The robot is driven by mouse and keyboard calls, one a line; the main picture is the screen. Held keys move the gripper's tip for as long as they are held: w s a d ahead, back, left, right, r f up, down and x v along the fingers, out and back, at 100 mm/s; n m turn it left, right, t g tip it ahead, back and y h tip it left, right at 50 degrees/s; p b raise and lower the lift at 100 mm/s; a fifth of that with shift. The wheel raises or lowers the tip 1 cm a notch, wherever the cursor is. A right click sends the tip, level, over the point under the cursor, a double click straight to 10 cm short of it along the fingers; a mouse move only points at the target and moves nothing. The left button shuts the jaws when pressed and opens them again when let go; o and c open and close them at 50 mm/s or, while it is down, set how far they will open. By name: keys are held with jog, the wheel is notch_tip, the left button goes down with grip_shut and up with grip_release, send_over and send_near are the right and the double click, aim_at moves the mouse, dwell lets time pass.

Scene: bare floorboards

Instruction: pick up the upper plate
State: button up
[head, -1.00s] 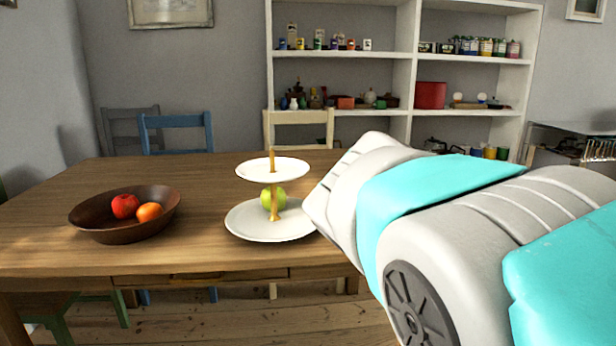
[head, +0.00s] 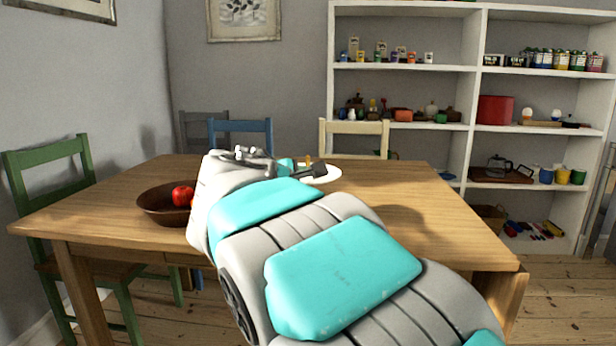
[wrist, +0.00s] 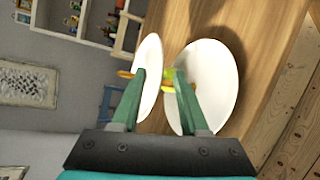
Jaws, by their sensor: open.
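The two-tier stand has a white upper plate (wrist: 150,58), a larger white lower plate (wrist: 218,80) and a golden post. In the sideways wrist view both plates stand edge-up side by side. My gripper (wrist: 160,73) is open, with one green finger overlapping the upper plate and the other overlapping the lower plate. I cannot tell whether either finger touches. A bit of green apple shows between the fingertips. In the head view my arm hides most of the stand; only part of a white plate (head: 328,178) and the post's top (head: 308,160) show.
A brown bowl (head: 160,206) with a red apple (head: 183,196) stands left of my arm on the wooden table (head: 440,215). Chairs stand behind and left of the table. White shelves (head: 473,100) stand at the back. The table's right side is clear.

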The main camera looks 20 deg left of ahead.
jog(key=shift+x, duration=1.4)
grip_shut()
dwell(0.4)
